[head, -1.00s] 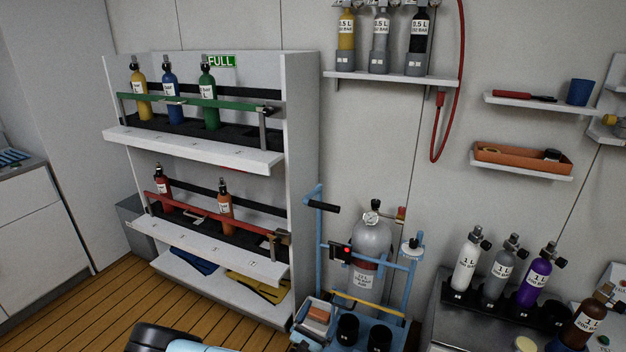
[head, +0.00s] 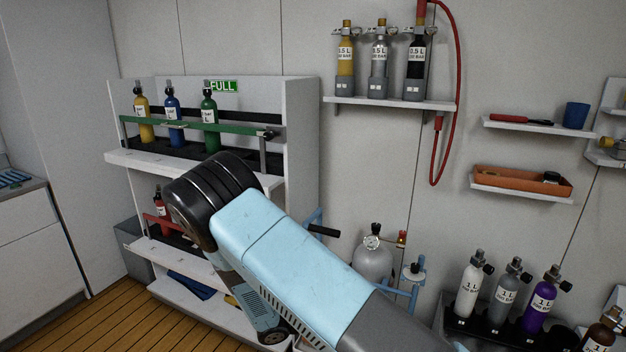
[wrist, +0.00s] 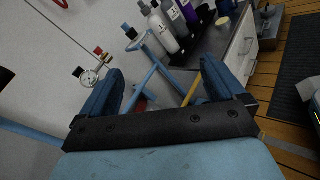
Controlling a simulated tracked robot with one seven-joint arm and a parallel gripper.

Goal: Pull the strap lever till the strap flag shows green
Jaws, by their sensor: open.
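The blue cart (head: 409,290) with the large grey cylinder (head: 372,262) stands right of the rack. My arm hides the cart's lower part, the strap and the red-lit box in the head view. I cannot make out the strap lever or strap flag for certain now. In the wrist view my gripper (wrist: 160,88) is open and empty, its two blue fingers wide apart. Blue cart tubes (wrist: 143,88) and a yellow bar (wrist: 192,90) show between the fingers, apart from them as far as I can tell. The pressure gauge (wrist: 90,77) is left of the fingers.
A white rack (head: 300,150) with small bottles is behind my arm at left. A black-gripped handle (head: 322,230) sticks out from the cart. At right, a counter bears several bottles (head: 469,290). Wall shelves (head: 390,103) are above; wooden floor (head: 120,320) is free at lower left.

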